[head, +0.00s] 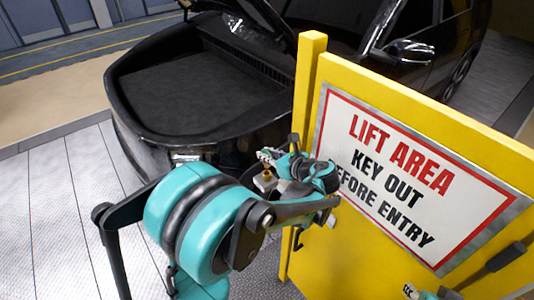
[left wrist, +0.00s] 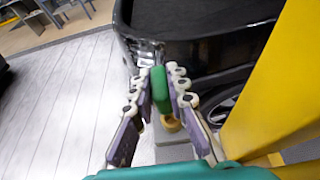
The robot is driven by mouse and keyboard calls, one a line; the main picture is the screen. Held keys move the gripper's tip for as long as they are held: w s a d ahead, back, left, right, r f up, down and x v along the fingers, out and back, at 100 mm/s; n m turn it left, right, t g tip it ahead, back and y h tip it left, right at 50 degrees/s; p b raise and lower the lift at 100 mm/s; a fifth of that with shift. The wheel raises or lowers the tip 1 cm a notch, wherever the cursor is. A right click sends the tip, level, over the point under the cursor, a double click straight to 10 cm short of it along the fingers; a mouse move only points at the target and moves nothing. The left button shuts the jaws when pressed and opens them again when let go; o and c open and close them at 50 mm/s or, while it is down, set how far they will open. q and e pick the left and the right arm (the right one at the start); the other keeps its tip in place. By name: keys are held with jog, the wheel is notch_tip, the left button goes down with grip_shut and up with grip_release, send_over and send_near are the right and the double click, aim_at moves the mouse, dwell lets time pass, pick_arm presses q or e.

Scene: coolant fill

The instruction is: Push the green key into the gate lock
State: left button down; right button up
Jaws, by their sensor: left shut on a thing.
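The green key (left wrist: 160,88) is upright between the fingers of my left gripper (left wrist: 160,78) in the left wrist view. The gripper is shut on it. A round brass-coloured part (left wrist: 170,124) is just below the key, above a grey box (left wrist: 172,150) beside the yellow gate post; this looks like the gate lock. I cannot tell whether the key's tip is inside it. In the head view my left gripper (head: 268,157) is by the brass part (head: 266,175), and the key is not clearly visible. My right gripper (head: 413,292) shows only partly at the bottom edge.
The yellow gate (head: 345,262) with its lift-area sign (head: 385,175) stands close to the right of my left arm. The light floor (head: 60,215) at left is clear.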

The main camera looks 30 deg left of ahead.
aim_at(267, 165)
pick_arm(q)
jog(key=shift+f+b, duration=0.4)
jog(key=shift+f, duration=0.4)
jog(key=shift+f+b, duration=1.7)
jog(key=shift+f, duration=0.05)
dwell(1.0)
jog(key=c, duration=1.4)
grip_release()
jog(key=shift+r, duration=0.1)
jog(key=v, duration=1.2)
jog(key=shift+s, duration=0.1)
